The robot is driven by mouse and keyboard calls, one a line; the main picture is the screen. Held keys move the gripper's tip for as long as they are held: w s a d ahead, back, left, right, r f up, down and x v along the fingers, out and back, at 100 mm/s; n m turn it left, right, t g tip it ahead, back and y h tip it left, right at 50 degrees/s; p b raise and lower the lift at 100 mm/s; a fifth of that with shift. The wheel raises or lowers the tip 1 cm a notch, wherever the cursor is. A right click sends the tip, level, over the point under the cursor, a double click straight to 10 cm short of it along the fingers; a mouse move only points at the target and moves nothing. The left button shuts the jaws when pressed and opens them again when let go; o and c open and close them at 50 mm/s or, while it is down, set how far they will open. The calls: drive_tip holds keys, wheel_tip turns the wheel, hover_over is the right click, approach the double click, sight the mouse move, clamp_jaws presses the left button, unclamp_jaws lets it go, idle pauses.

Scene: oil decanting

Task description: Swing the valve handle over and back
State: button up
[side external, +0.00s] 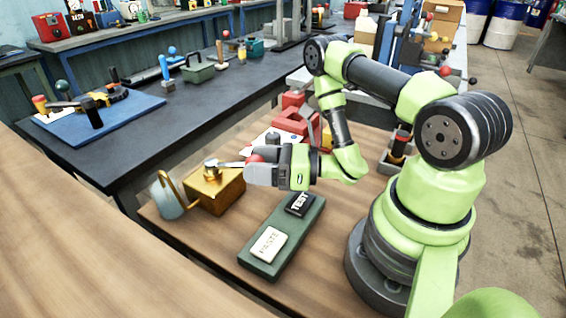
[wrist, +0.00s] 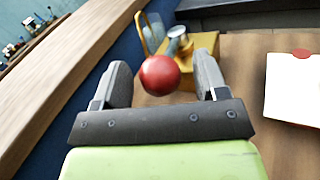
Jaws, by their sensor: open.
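The valve handle is a thin light lever (side external: 232,164) with a red ball knob, on top of a brass-yellow box (side external: 214,192). In the wrist view the red knob (wrist: 160,75) sits between the two open fingers of my gripper (wrist: 160,85), with space visible on both sides. The yellow box (wrist: 206,42) and a round metal cap (wrist: 175,32) show behind the knob. In the side view my gripper (side external: 254,172) is at the lever's right end and mostly hides the knob. I cannot tell whether a finger touches it.
A grey-green can (side external: 165,198) with a brass spout stands left of the box. A green tray (side external: 270,262) holds a WASTE block (side external: 268,244) and a TEST block (side external: 300,203). A red vise (side external: 292,122) stands behind. The front wooden surface (side external: 110,250) is clear.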

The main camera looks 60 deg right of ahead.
drive_tip(key=v, duration=0.9)
drive_tip(key=shift+c, duration=0.4)
